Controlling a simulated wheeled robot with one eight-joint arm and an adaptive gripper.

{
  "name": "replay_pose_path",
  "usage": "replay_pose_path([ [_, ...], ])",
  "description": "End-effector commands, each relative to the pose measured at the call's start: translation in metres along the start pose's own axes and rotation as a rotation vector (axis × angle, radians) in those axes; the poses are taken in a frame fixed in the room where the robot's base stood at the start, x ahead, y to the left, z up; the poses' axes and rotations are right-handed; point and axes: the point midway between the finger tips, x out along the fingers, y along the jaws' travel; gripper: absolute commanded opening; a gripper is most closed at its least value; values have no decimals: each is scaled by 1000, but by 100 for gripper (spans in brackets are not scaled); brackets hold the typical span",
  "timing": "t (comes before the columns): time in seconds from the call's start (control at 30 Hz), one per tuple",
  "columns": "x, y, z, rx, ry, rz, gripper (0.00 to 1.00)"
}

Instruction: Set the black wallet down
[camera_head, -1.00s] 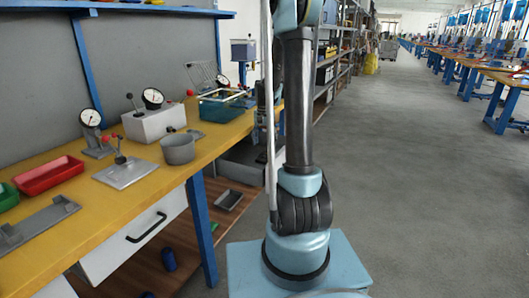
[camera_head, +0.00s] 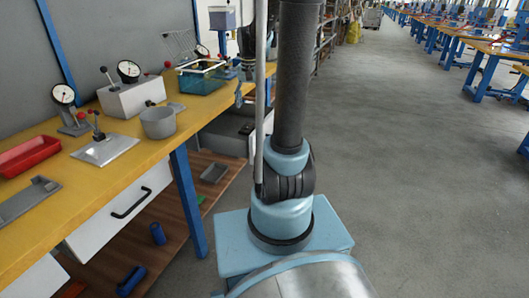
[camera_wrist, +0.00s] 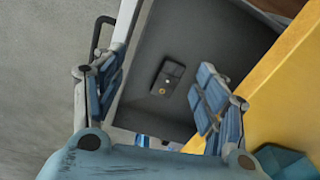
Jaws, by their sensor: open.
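The black wallet (camera_wrist: 173,70), a small dark rectangle with a round gold spot, lies flat on the grey floor of an open drawer (camera_wrist: 215,38) in the wrist view. My gripper (camera_wrist: 153,82) is open above the drawer, its blue fingers spread on either side of the wallet in the picture. The fingers look apart from the wallet, though the exact height is hard to judge. In the head view the open drawer (camera_head: 223,131) shows under the bench, partly behind my arm. The wallet cannot be made out there.
The yellow bench top (camera_head: 111,173) borders the drawer; its edge (camera_wrist: 275,85) runs close to my right finger. A grey pot (camera_head: 158,123), dial gauges and a teal wire-handled basket (camera_head: 202,78) stand on it. Open floor (camera_head: 420,160) lies to the right.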

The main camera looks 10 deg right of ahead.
Motion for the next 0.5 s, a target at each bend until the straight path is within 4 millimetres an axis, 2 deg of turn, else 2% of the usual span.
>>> replay_pose_path([
  [0.03, -3, 6, 14, -19, 6, -2, 66],
  [0.2, -9, 25, 56, -90, 25, -10, 66],
  [0.5, -3, 57, 126, -215, 62, -21, 66],
])
